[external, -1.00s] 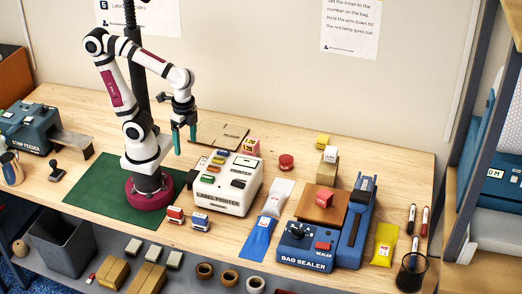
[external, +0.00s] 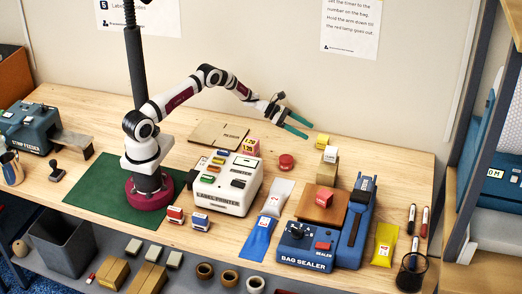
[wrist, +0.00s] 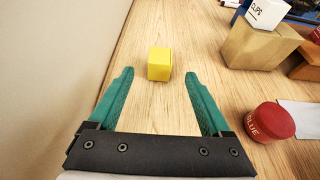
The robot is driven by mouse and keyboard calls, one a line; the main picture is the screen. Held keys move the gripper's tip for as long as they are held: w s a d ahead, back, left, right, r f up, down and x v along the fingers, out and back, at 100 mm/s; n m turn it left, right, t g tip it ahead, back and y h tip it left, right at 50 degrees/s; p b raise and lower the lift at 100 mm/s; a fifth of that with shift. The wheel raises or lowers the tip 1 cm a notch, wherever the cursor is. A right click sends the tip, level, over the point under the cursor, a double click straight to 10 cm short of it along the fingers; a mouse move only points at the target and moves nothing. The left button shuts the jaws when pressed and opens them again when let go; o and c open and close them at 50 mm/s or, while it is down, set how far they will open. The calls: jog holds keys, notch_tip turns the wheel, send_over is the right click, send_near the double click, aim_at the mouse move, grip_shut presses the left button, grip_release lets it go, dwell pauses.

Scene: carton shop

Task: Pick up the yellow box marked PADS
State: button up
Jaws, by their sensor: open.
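A small yellow box (external: 322,141) stands on the wooden table near the back wall. It also shows in the wrist view (wrist: 160,64), just beyond and between the two green fingertips. No lettering on it can be read in either view. My gripper (external: 308,130) is open and empty, with its fingers pointing towards the yellow box from the left. The box appears apart from both fingers.
A white box marked CLIPS (wrist: 267,13) sits on a brown carton (wrist: 259,45) to the right of the yellow box. A red round GLUE container (wrist: 270,122) stands nearer on the right. The wall (wrist: 50,60) is close on the left.

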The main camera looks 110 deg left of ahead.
aim_at(321, 137)
jog(key=x, duration=0.7)
jog(key=shift+w+r, duration=0.1)
jog(key=shift+w, duration=0.3)
grip_shut()
